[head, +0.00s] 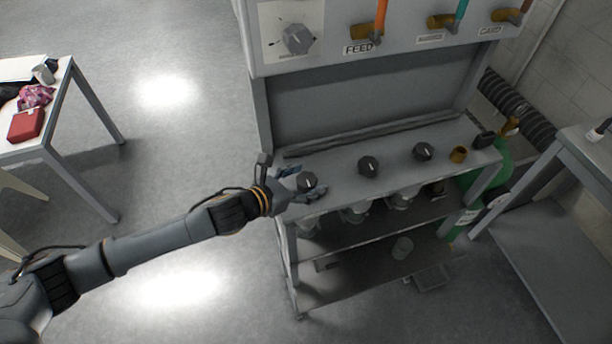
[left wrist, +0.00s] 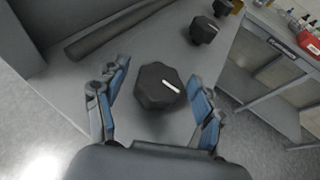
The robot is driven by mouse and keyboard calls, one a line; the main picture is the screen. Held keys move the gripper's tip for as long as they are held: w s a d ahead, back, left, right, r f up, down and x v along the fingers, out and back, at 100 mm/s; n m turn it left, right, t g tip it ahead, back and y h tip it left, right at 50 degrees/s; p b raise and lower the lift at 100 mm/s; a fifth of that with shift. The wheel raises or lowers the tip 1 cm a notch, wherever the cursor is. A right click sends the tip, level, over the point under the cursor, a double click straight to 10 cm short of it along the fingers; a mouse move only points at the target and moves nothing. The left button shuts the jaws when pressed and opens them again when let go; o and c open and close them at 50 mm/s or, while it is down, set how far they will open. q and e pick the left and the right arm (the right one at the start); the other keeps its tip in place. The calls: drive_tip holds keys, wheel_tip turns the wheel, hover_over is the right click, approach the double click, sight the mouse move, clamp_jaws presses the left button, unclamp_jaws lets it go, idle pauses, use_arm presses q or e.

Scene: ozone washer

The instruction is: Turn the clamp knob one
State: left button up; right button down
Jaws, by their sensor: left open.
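Three dark clamp knobs stand in a row on the machine's grey shelf in the head view: a left knob (head: 307,181), a middle knob (head: 368,166) and a right knob (head: 423,151). Each has a white pointer line. My left gripper (head: 304,184) is at the left knob, with its fingers open on either side of it. In the left wrist view, the near knob (left wrist: 158,87) sits between the two open blue-padded fingers of my gripper (left wrist: 155,102), with gaps on both sides. My right gripper is not in view.
A panel above carries a large grey dial (head: 298,39) and several coloured valve levers. A brass fitting (head: 458,155) stands right of the knobs. A table (head: 68,125) with a red box (head: 26,124) is at left, and another table (head: 560,250) at right.

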use_arm(q)
drive_tip(key=shift+w+d, duration=0.1)
drive_tip(key=shift+d, duration=0.05)
drive_tip(key=c, duration=1.2)
